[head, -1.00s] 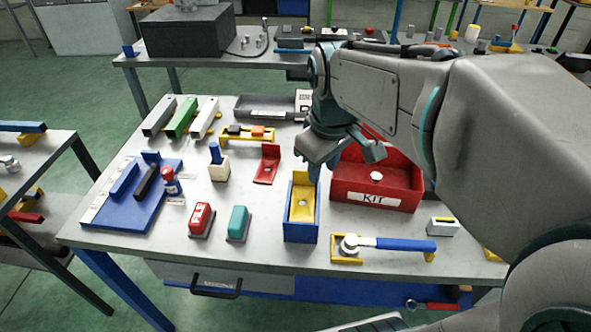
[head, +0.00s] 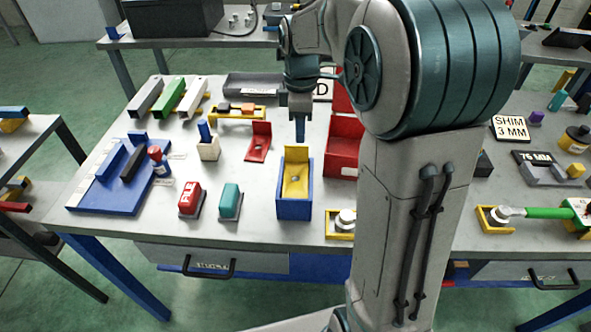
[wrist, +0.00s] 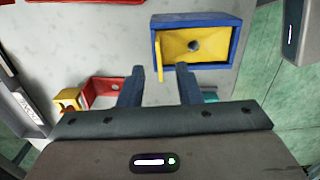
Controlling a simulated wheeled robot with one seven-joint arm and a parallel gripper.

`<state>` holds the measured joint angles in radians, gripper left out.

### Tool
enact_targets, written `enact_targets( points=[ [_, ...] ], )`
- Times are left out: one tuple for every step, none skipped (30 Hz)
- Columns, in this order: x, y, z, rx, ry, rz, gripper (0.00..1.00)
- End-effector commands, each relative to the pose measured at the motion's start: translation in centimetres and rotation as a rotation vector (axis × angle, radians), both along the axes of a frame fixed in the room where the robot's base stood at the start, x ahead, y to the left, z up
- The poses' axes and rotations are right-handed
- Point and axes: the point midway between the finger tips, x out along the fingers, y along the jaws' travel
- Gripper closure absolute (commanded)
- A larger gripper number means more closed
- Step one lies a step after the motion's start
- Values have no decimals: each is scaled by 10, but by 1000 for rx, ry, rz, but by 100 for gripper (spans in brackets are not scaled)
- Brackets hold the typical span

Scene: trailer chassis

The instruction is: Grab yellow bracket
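The yellow bracket (head: 295,182) sits inside an open blue bin (head: 294,209) on the workbench, its upright flange at the bin's far end. In the wrist view the bracket (wrist: 205,46), with a round hole, lies in the bin (wrist: 193,19). My gripper (head: 300,138) points down, just behind and above the bin's far end. In the wrist view my gripper (wrist: 160,78) is open, with nothing between its two fingers. The upright flange is just ahead of the gap between the fingertips. The bracket is not held.
A red bracket (head: 259,142) stands left of my gripper. A red KIT box (head: 344,150), partly hidden by my arm, is close on the right. Red (head: 191,199) and teal (head: 230,201) blocks stand left of the bin. A yellow holder (head: 338,231) is at its front right.

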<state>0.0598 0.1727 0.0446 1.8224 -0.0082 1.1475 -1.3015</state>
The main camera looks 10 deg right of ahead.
Motion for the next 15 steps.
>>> enact_targets(
  points=[
    [0, 0, -6, 0, 2, 0, 69],
    [0, 0, -8, 0, 1, 0, 69],
    [0, 0, -11, 0, 1, 0, 69],
    [0, 0, -12, 0, 1, 0, 69],
    [0, 0, -14, -1, 1, 0, 69],
    [0, 1, -16, 0, 2, 0, 69],
    [0, 1, -19, -1, 1, 0, 69],
    [0, 1, -23, 0, 2, 0, 69],
    [0, 2, -28, 0, 4, 0, 69],
    [1, 2, -33, 0, 4, 0, 69],
    [1, 2, -38, 0, 4, 0, 69],
    [2, 3, -44, 0, 5, 0, 69],
    [2, 2, -49, 0, 3, 0, 69],
    [2, 2, -53, 0, 3, -1, 69],
    [2, 2, -57, 0, 2, -1, 69]
  ],
)
